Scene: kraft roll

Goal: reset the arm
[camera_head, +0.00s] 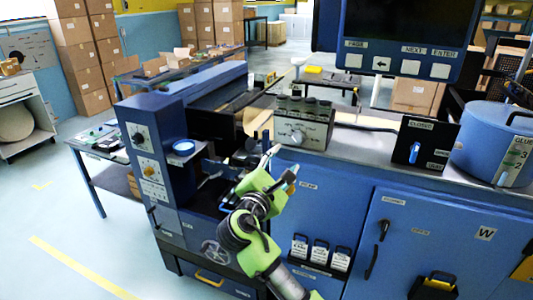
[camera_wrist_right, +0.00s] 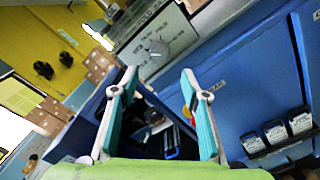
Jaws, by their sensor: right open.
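My right arm, green and dark grey, rises from the bottom middle of the head view. Its gripper (camera_head: 281,163) is in front of the blue machine (camera_head: 340,215), near the machine's middle recess. In the right wrist view the gripper (camera_wrist_right: 158,76) shows two teal-lined fingers spread well apart, with nothing between them. Beyond the fingers are a dark recess and small parts of the machine. Whether a fingertip touches the machine I cannot tell. My left gripper is not in view.
A grey control box with a knob (camera_head: 298,134) sits on the machine top behind the gripper. A blue glue pot (camera_head: 491,146), a lever panel (camera_head: 423,143) and a screen (camera_head: 408,35) are to the right. Open floor (camera_head: 60,220) lies at the left.

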